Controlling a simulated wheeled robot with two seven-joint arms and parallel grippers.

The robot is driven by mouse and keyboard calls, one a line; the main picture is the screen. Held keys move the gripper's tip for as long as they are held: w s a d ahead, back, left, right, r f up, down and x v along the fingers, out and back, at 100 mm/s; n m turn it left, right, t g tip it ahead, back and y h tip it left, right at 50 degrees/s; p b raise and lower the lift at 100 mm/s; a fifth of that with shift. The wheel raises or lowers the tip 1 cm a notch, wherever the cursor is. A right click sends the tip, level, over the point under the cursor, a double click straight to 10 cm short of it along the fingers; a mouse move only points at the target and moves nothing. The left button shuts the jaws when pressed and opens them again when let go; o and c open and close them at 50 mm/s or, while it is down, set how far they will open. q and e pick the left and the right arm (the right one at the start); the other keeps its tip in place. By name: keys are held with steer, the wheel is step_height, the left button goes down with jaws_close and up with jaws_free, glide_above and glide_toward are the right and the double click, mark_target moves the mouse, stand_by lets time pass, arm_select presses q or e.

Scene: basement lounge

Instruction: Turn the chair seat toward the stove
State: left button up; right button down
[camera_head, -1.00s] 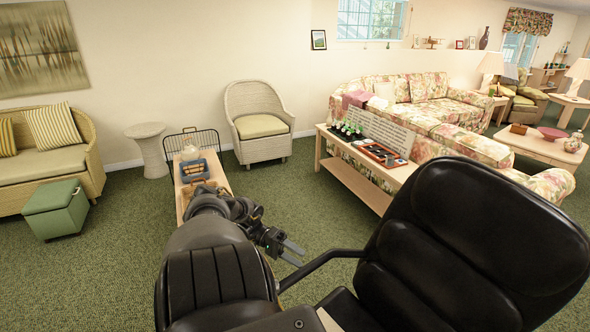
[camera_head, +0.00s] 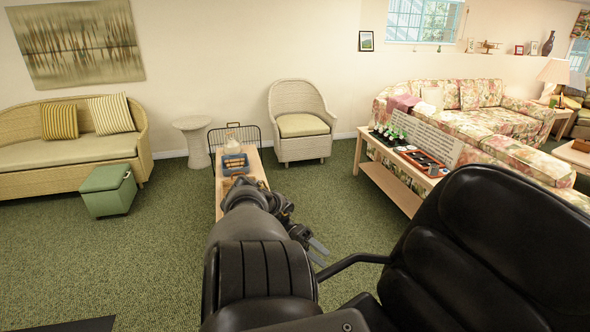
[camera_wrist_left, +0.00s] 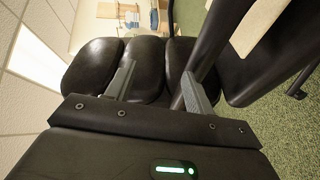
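The chair (camera_head: 500,235) is a black padded office chair filling the lower right of the head view, with a thin black armrest (camera_head: 350,262) reaching left. Its padded back (camera_wrist_left: 105,70) and black armrest frame (camera_wrist_left: 215,50) also show close up in the left wrist view. My left gripper (camera_head: 319,251) is just left of the armrest's end. Its two fingers are apart in the left wrist view (camera_wrist_left: 157,72), with dark chair parts behind them. I cannot tell whether they touch the chair. My right gripper and a stove are not in view.
A narrow wooden table (camera_head: 262,172) with a blue basket (camera_head: 236,163) stands beyond my left arm. A green ottoman (camera_head: 107,190) and wicker sofa (camera_head: 70,152) are at left, a wicker armchair (camera_head: 301,125) behind. A console table (camera_head: 400,190) stands beyond the chair. Green carpet is open at left.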

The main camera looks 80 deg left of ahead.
arm_select(q)
steer(key=s+a+r+b, duration=0.1)
steer(key=s+a+b, duration=0.1)
steer(key=s+a, duration=0.2)
steer(key=shift+s+a+r+b, duration=0.4)
steer(key=shift+s, duration=1.4)
